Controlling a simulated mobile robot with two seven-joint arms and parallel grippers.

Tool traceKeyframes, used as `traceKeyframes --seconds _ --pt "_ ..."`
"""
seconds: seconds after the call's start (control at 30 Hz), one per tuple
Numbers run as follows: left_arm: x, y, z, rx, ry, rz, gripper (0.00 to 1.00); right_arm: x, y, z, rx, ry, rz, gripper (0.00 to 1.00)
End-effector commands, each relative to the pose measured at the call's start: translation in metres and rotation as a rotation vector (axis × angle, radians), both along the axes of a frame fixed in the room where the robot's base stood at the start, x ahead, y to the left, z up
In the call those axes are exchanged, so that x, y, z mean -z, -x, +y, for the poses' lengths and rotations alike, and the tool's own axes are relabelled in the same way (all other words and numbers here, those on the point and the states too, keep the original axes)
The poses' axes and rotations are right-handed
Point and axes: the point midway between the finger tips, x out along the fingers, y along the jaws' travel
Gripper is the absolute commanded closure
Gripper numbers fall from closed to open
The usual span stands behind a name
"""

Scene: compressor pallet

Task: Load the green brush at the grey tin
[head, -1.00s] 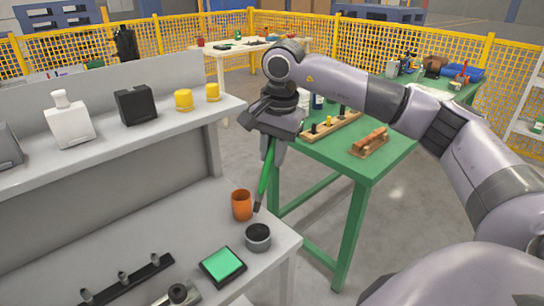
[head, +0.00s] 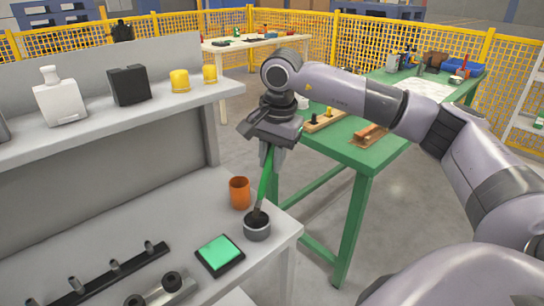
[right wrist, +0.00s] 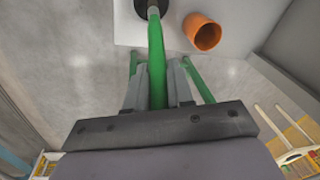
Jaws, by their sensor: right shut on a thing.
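The green brush (head: 266,177) points down from my right gripper (head: 270,155), which is shut on its handle. Its dark bristle end is at the mouth of the grey tin (head: 257,228) and appears to dip inside the rim. The tin stands near the right edge of the grey bench. In the right wrist view the green handle (right wrist: 156,62) runs up between the two fingers (right wrist: 158,88) to the dark opening of the tin (right wrist: 146,6). The bristle tip is hidden in the tin. My left gripper is not in view.
An orange cup (head: 240,192) stands just behind the tin. A green pad in a black frame (head: 220,255) lies to its front left. A black rail with several pegs (head: 110,274) lies further left. A green table (head: 365,160) stands beyond the bench.

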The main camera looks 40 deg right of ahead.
Motion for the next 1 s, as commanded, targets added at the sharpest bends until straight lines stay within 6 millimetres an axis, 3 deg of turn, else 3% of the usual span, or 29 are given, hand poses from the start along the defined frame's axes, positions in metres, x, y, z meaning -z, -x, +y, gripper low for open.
traceKeyframes --seconds 1.0 --pt "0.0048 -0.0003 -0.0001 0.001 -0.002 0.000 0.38 0.0071 0.0000 0.0000 0.000 0.000 0.000 1.00"
